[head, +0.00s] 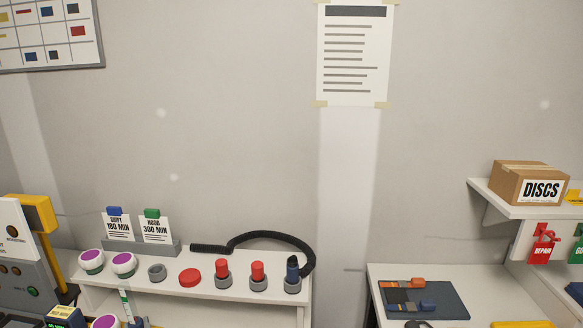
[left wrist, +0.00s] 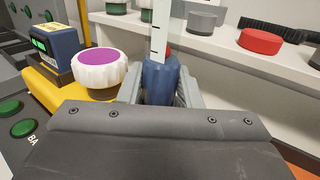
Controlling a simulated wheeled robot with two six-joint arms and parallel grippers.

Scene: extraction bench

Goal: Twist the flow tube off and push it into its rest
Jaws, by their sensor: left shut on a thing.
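The flow tube is a white stick with dark tick marks and a blue lower part. In the left wrist view the white tube (left wrist: 158,30) rises from the blue part (left wrist: 160,82), which sits between my left gripper's fingers (left wrist: 160,95). My left gripper is shut on it. The tube's lower end is hidden behind the gripper body. My right gripper is not in view.
A white shelf (head: 217,293) behind the tube carries purple-topped filters (head: 123,264), a grey ring (head: 157,272), a red disc (head: 190,277), red plugs (head: 222,268) and a black hose (head: 270,236). Beside the tube a purple-topped filter (left wrist: 102,68) sits on a yellow body.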

